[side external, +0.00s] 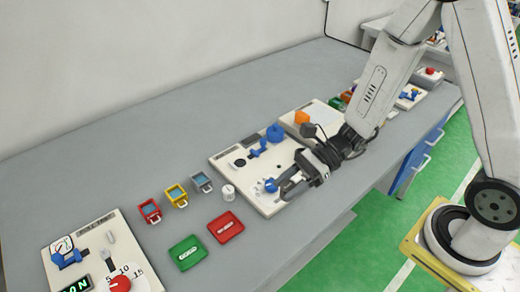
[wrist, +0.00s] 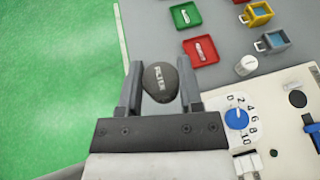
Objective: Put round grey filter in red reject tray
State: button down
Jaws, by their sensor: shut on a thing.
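My gripper (wrist: 160,91) is shut on the round grey filter (wrist: 160,82), a dark disc with pale lettering on its face, in the wrist view. In the side external view my gripper (side external: 285,188) is at the front edge of the white panel, beside a blue knob; the filter cannot be made out there. The red reject tray (side external: 240,231) lies flat on the grey table, left of my gripper, with a pale label inside. The tray (wrist: 215,44) also shows above and right of the filter in the wrist view.
A green tray (side external: 202,247) lies left of the red one. Red, yellow and grey bins (side external: 150,212) stand behind the trays. A white cylinder (side external: 229,192) stands near the panel (side external: 228,158) with its blue knob (wrist: 236,119). The table's front edge drops to green floor.

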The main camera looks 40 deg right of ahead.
jog(key=s+a, duration=0.1)
jog(key=a, duration=0.2)
jog(key=s+a, duration=0.1)
jog(key=shift+s+a+f, duration=0.15)
jog(key=shift+s+f, duration=0.15)
jog(key=shift+f, duration=0.1)
send_over(227, 228)
jog(key=shift+s+f, duration=0.15)
jog(key=shift+f, duration=4.5)
jog(key=shift+f, duration=0.1)
jog(key=shift+f, duration=0.15)
jog(key=shift+w+f, duration=0.15)
jog(key=shift+f, duration=0.65)
jog(key=shift+w+f, duration=0.1)
jog(key=shift+f, duration=0.7)
jog(key=shift+f, duration=0.15)
